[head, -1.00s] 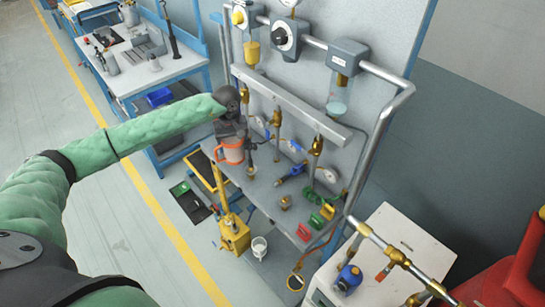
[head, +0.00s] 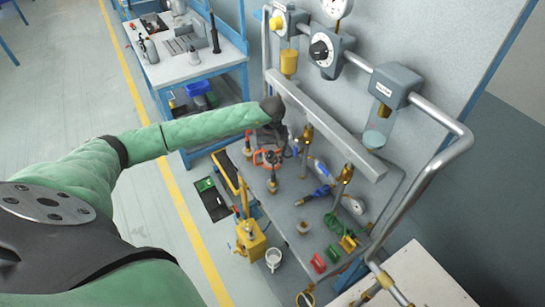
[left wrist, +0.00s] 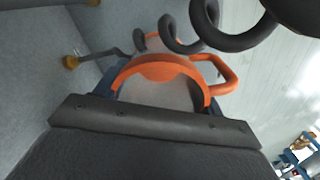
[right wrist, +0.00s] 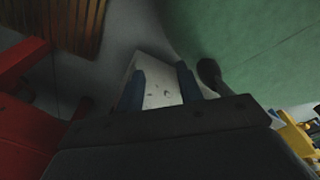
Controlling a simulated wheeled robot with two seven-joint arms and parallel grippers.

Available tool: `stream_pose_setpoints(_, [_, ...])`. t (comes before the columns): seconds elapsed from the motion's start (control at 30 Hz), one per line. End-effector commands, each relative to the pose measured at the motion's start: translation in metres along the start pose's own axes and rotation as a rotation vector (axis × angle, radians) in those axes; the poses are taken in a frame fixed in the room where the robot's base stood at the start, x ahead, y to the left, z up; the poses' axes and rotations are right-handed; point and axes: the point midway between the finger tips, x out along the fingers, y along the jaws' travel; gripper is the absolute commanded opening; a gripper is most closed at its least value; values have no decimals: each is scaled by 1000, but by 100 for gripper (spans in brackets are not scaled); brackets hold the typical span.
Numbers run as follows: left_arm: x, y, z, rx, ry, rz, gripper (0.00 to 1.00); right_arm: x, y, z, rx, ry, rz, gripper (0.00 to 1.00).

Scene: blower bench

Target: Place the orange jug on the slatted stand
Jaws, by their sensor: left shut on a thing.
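The orange jug (head: 267,158) is at the left end of the grey bench, partly hidden by my left gripper (head: 270,135). In the left wrist view the jug (left wrist: 160,68) shows an orange rim band, a grey body and an orange handle to the right. My left gripper's blue fingers are on both sides of it, shut on the jug. I cannot tell whether the jug touches the bench. My right gripper (right wrist: 160,88) shows only in its wrist view, open, fingers apart. A brown slatted surface (right wrist: 78,24) is at its upper left; I cannot tell if it is the stand.
Brass fittings (head: 303,227), gauges and coloured valves crowd the grey bench (head: 287,208). A grey bar (head: 325,125) and metal rail run above. A yellow device (head: 250,242) and white mug (head: 273,258) are at the front. A white box (right wrist: 160,92) is beyond the right gripper.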

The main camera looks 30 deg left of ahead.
Motion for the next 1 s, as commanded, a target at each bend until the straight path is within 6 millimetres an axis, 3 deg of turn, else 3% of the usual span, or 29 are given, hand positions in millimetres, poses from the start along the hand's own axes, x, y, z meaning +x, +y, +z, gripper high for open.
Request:
stream_pose_setpoints(0.23, [30,0,1,-1,-2,0,44,1,0,-7,0,6,0,36])
stream_pose_setpoints(0.8, [34,0,0,0,0,0,44,2,-1,-11,1,7,0,36])
stream_pose_setpoints(0.83, [34,0,0,0,0,0,72,2,-1,-12,1,7,0,36])
stream_pose_setpoints(0.93, [33,0,0,0,-1,0,90,1,-1,-11,1,6,-1,36])
stream_pose_setpoints(1.0, [33,0,0,0,-1,0,90,1,-2,-10,1,5,-1,36])
